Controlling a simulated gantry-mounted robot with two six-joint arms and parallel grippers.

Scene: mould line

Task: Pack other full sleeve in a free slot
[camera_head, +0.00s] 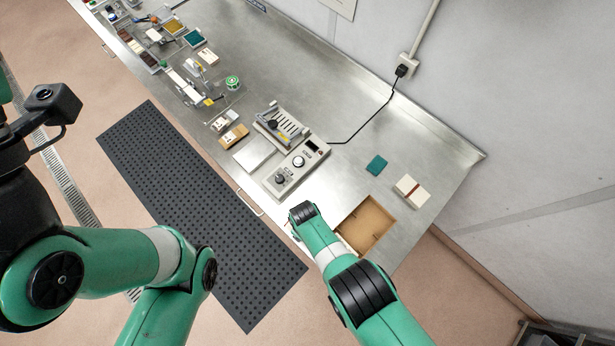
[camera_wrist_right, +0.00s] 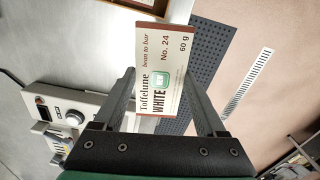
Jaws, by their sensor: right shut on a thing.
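A white sleeve with brown edges (camera_wrist_right: 162,45), printed "Toffelune", "WHITE", "No. 24" and "60 g", is between the fingers of my right gripper (camera_wrist_right: 160,88) in the right wrist view. The gripper is shut on it, and its printed face is towards the camera. In the head view my right arm hides the gripper and this sleeve. My left gripper is out of frame.
A grey machine with a dial (camera_head: 290,172) stands left of the box; its black cable runs to a wall socket. A teal block (camera_head: 376,165) lies behind the box. Trays and small items (camera_head: 165,40) crowd the bench's far left.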

